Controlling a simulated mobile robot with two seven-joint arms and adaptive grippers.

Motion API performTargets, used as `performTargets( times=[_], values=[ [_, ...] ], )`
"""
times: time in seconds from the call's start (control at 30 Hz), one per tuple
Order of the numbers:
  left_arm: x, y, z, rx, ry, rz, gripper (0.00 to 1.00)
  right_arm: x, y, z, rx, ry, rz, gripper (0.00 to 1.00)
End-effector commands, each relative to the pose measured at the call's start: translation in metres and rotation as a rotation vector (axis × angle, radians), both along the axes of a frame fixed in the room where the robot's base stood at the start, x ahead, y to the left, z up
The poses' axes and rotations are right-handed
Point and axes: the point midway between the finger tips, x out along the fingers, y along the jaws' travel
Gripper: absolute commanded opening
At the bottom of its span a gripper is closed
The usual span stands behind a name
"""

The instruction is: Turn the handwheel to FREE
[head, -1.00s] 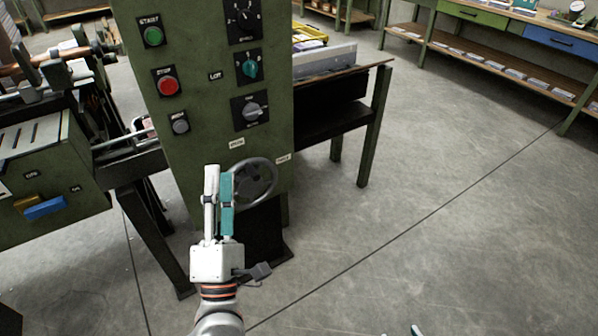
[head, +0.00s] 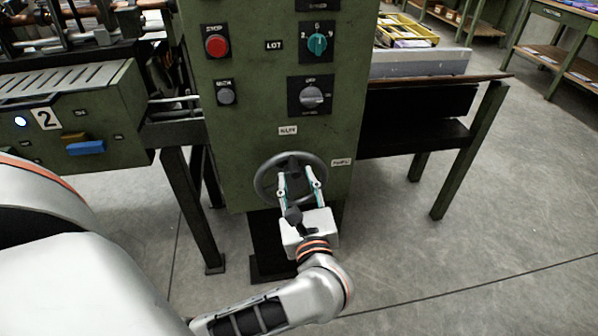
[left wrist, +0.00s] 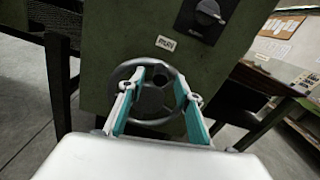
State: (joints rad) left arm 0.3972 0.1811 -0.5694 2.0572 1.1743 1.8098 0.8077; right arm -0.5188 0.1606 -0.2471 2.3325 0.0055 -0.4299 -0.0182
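The handwheel (head: 262,181) is a dark grey ring with a hub, low on the front of the green machine panel. It also shows in the left wrist view (left wrist: 117,77). My left gripper (head: 299,178) is in front of the wheel, with its two teal-lined fingers spread apart and pointing at it. In the left wrist view the fingertips (left wrist: 160,76) straddle the hub area; whether they touch the wheel, I cannot tell. Small labels sit above the wheel (head: 288,131) and to its right (head: 342,162); their lettering is too small to read surely. My right gripper is out of view.
Above the wheel the panel carries a red stop button (head: 216,46), a grey button (head: 226,96), a grey rotary switch (head: 312,96) and a teal knob (head: 317,43). A table (head: 482,80) stands at the right. The floor at right is clear.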

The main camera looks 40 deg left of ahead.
Motion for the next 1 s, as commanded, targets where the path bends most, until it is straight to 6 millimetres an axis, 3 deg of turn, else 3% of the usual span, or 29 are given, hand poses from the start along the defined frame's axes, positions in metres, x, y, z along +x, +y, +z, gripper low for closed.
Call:
performTargets(
  times=[0.2,0.57,0.7,1.0],
  values=[
    [0.017,0.02,-0.001,0.003,0.002,-0.001,0.34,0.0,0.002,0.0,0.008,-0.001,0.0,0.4],
    [0.021,0.025,0.0,0.001,0.002,0.0,0.34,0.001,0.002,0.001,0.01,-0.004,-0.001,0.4],
    [0.021,0.025,0.0,0.002,0.002,0.0,0.03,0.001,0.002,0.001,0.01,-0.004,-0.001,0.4],
    [0.022,0.024,0.0,0.008,0.01,0.0,0.0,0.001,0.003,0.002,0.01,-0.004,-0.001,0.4]
  ],
)
